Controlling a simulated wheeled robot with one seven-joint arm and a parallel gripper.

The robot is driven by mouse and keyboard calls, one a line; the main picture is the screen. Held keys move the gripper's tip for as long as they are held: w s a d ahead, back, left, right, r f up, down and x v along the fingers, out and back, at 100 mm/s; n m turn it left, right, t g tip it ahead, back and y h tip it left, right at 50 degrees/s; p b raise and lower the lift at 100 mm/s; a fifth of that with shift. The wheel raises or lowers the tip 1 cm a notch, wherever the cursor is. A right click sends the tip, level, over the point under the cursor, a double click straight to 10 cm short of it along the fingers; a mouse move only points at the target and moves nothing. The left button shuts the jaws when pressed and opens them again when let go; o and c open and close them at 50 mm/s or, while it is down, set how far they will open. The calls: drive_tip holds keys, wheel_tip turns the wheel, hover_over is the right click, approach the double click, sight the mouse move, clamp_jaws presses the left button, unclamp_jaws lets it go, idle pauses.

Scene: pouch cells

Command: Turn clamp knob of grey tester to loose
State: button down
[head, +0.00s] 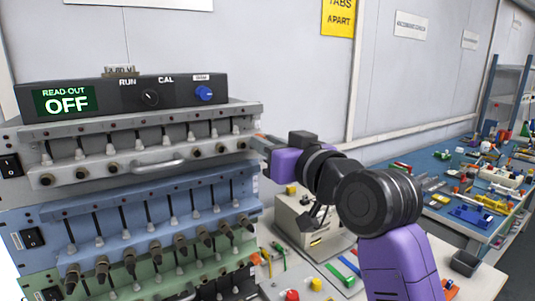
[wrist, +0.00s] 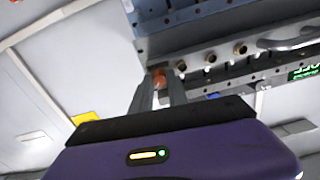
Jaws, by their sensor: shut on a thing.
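The grey tester (head: 97,172) is the top unit of a stack at the left of the head view. It has a row of small round knobs, a bar handle (head: 158,163) and several levers above. In the wrist view, its front (wrist: 225,68) appears upside down. My gripper (head: 262,143) is at the tester's right end. In the wrist view, my gripper (wrist: 160,84) has its two fingers closed around an orange-red clamp knob (wrist: 159,77). The fingers hide much of the knob, so its turn angle cannot be read.
A blue tester (head: 150,215) and a green tester (head: 150,270) sit below. A black read-out box (head: 120,92) on top shows OFF. A beige box (head: 300,225) stands under my arm. A cluttered blue bench (head: 440,165) is at right.

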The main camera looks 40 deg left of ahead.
drive_tip(key=shift+f+n+b, duration=0.1)
drive_tip(key=shift+n+b, duration=1.45)
drive_tip(key=shift+n, duration=1.75)
drive_tip(key=c, duration=1.3)
unclamp_jaws()
drive_tip(key=shift+b+v, duration=0.3)
drive_tip(key=shift+v, duration=3.65)
